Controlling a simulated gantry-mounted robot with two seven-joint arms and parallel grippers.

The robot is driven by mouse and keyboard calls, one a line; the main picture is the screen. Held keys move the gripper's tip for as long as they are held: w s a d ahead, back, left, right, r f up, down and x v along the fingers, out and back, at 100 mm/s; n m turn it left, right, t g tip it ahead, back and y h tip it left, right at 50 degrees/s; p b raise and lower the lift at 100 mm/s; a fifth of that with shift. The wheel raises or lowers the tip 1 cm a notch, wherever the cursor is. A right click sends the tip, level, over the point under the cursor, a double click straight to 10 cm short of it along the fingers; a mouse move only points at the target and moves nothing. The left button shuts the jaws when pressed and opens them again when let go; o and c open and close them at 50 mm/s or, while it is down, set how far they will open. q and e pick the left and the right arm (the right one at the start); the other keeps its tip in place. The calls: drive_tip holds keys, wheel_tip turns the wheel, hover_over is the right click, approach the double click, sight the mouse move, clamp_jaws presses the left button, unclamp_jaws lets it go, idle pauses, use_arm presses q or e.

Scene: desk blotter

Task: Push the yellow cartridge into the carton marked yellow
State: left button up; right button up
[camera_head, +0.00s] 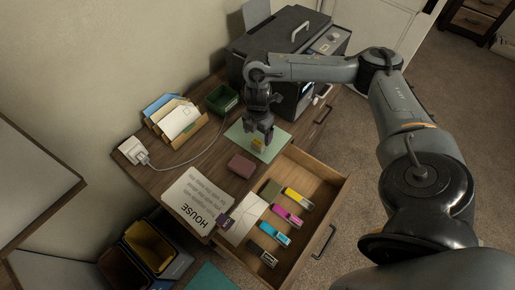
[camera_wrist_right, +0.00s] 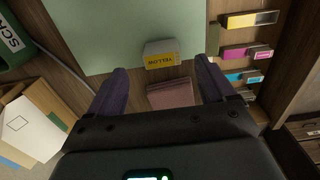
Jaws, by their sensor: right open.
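The yellow cartridge (camera_head: 299,198) lies in the open drawer (camera_head: 325,172), at the far end of a row of cartridges. It also shows at the top right of the right wrist view (camera_wrist_right: 252,19). A small carton (camera_head: 257,146) with a yellow label stands on the green blotter (camera_head: 277,137). In the right wrist view the carton (camera_wrist_right: 160,48) reads "YELLOW". My right gripper (camera_head: 260,137) is open and empty above the blotter, close to the carton. In its wrist view the carton shows beyond the gap between the fingertips (camera_wrist_right: 163,70). My left gripper is out of view.
Magenta (camera_head: 287,216), cyan (camera_head: 274,234) and black (camera_head: 262,255) cartridges lie in the drawer. A dark red block (camera_head: 242,166) and a "HOUSE" sheet (camera_head: 196,199) lie on the desk. A green bin (camera_head: 222,99), an envelope holder (camera_head: 181,122) and a printer (camera_head: 280,45) stand farther back.

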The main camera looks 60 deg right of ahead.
sight(258, 142)
drive_tip(key=shift+s+a+f+b, duration=0.1)
drive_tip(key=shift+f+b, duration=0.3)
drive_tip(key=shift+f, duration=1)
drive_tip(key=shift+a+f+b, duration=0.1)
drive_tip(key=shift+f+b, duration=0.25)
drive_tip(key=shift+f, duration=1)
drive_tip(key=shift+d, duration=0.1)
drive_tip(key=c, duration=1)
drive_tip(key=shift+r, duration=0.1)
drive_tip(key=shift+c, duration=0.2)
